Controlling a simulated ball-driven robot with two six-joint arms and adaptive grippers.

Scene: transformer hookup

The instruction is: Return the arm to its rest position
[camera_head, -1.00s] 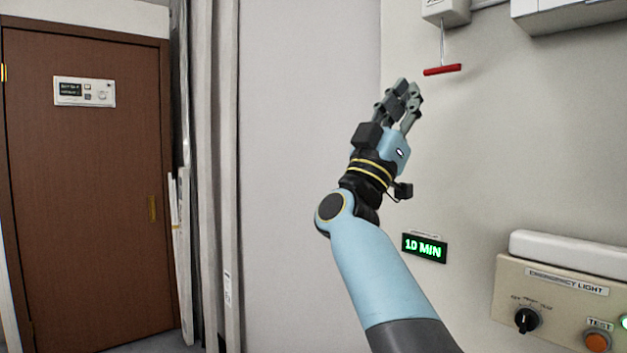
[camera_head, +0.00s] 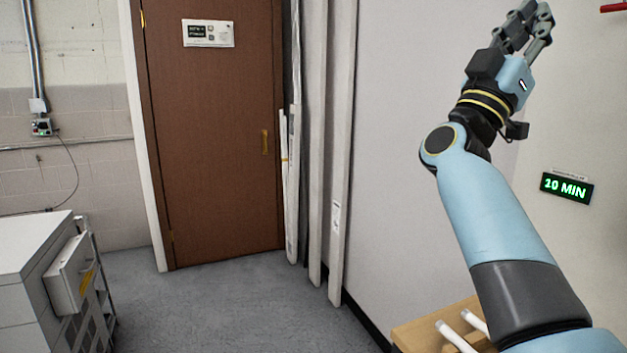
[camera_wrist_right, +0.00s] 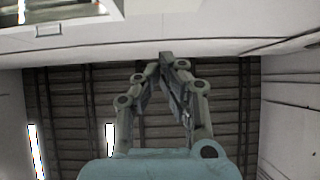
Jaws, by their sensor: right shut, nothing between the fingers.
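My right arm (camera_head: 490,215) comes up from the lower right in the head view and is raised, with the forearm upright. My right gripper (camera_head: 541,12) points up near the top right corner, in front of the pale wall. In the right wrist view its fingers (camera_wrist_right: 168,62) meet at the tips, shut with nothing between them, and point toward the ceiling. My left gripper is in neither view.
A brown door (camera_head: 215,140) stands at the back. A grey-white cabinet (camera_head: 28,265) stands at the lower left. A wooden surface with white tubes (camera_head: 455,337) lies below my right arm. A green "10 MIN" display (camera_head: 566,188) is on the right wall. Open floor (camera_head: 220,310) lies between.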

